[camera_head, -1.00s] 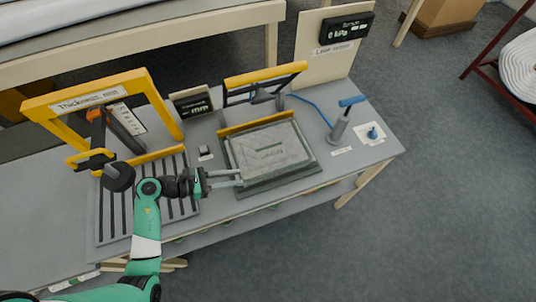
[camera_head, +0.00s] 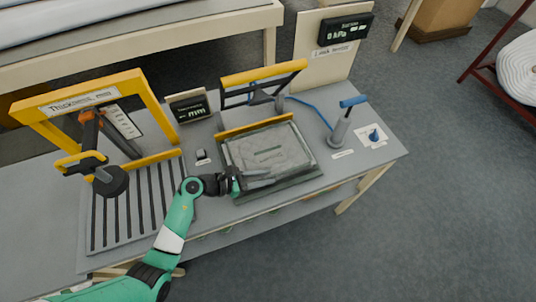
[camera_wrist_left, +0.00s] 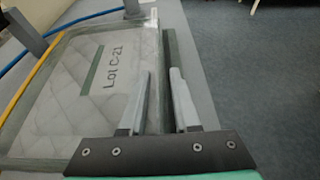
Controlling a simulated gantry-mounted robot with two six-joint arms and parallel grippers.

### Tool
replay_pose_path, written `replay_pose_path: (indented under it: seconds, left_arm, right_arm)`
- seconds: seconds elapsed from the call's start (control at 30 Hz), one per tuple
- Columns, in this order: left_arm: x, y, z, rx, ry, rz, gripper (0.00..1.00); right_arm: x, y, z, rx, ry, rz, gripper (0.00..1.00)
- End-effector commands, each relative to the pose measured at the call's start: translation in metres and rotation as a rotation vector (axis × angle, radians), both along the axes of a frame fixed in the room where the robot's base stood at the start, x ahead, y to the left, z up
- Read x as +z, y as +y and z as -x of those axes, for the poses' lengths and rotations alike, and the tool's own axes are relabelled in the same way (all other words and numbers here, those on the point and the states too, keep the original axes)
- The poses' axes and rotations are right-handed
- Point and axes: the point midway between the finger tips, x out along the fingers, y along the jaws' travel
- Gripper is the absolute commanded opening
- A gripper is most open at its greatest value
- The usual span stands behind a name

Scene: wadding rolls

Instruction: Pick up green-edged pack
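The pack (camera_head: 268,147) is a pale grey quilted slab with a green strip across its middle. It lies flat in the dark green-grey tray (camera_head: 282,187) of the yellow-barred press. In the left wrist view the pack (camera_wrist_left: 75,110) reads "Lot C-21", and a dark green edge (camera_wrist_left: 168,70) runs along its right side. My left gripper (camera_head: 273,178) is open at the front edge of the tray. In the left wrist view its fingers (camera_wrist_left: 160,73) stand apart, one over the pack's side, the other beyond the dark edge. Contact cannot be told. My right gripper is out of view.
The press's raised yellow bar (camera_head: 264,72) stands behind the pack. A yellow thickness frame (camera_head: 150,100) over a slatted bed (camera_head: 130,215) stands left. A hand pump (camera_head: 340,128) with a blue hose is at right. The bench's front right is clear.

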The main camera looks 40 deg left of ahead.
Motion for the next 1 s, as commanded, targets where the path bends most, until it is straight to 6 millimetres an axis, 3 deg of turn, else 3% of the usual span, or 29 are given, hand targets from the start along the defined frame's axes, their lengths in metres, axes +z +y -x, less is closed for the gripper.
replay_pose_path:
  seconds: [0.13, 0.3, 0.77, 1.0]
  left_arm:
    - [0.001, 0.000, 0.000, 0.000, 0.000, 0.000, 0.30]
    - [0.001, 0.000, 0.000, 0.000, 0.000, 0.000, 0.00]
    - [0.002, 0.000, 0.000, 0.000, -0.001, 0.000, 0.00]
    - [0.021, 0.000, 0.000, -0.001, -0.003, -0.001, 0.00]
  right_arm:
    - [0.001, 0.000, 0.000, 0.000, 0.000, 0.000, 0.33]
    - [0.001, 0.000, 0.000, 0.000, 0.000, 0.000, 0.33]
    - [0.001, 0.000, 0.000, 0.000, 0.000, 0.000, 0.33]
    - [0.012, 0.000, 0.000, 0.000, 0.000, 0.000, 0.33]
